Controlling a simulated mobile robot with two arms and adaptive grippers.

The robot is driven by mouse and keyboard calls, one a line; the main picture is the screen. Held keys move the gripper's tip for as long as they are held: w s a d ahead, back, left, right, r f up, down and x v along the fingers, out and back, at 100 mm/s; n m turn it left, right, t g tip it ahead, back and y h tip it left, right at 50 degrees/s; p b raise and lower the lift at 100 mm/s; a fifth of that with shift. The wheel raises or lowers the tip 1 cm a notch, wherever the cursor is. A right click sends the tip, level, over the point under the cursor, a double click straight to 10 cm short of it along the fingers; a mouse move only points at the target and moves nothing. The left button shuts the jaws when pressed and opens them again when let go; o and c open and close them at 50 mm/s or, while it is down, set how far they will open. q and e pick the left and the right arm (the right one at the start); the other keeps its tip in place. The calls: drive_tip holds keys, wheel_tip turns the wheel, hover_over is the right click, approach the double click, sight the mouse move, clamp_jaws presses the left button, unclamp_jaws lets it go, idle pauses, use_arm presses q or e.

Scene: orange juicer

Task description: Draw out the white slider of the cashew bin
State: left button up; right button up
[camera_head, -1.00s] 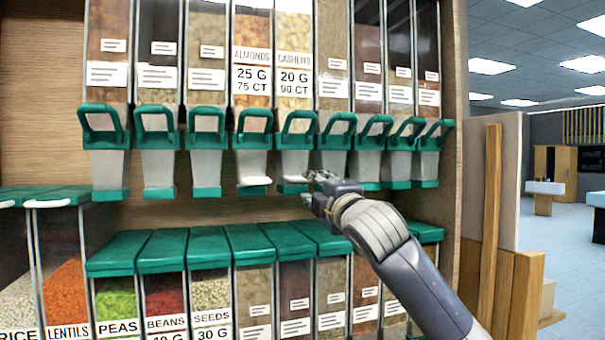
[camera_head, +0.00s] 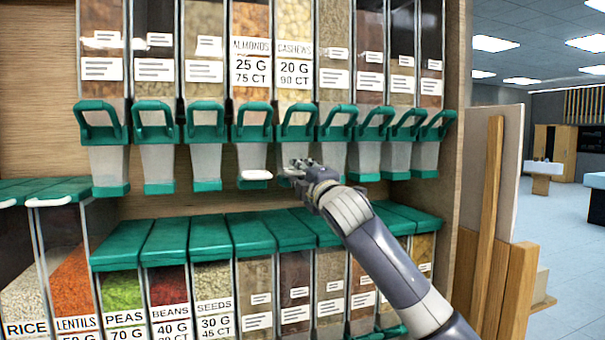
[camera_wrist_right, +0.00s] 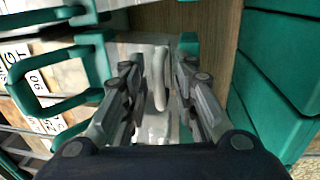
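The cashew bin (camera_head: 295,50) is in the upper row in the head view, marked "CASHEWS", "20 G", with a green handle (camera_head: 297,113) and a pale spout (camera_head: 292,152). My right gripper (camera_head: 297,168) is at the lower end of this spout and covers most of its slider there. In the right wrist view the white slider (camera_wrist_right: 160,78) stands between the two fingers of my right gripper (camera_wrist_right: 160,75). Gaps show on both sides of the slider, so the gripper is open around it. My left gripper is not in view.
The almond bin (camera_head: 250,50), with its own white slider (camera_head: 256,175), is directly left. Other green-handled dispensers line both sides. Below is a row of bins with green lids (camera_head: 207,238). A wooden side panel (camera_head: 458,130) bounds the shelf on the right.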

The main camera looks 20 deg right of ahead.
sight(303, 173)
clamp_jaws()
drive_tip(key=shift+s, duration=0.4)
drive_tip(key=s+b, duration=0.1)
drive_tip(key=s, duration=0.1)
drive_tip(key=shift+s+f, duration=0.1)
drive_tip(key=shift+s, duration=0.2)
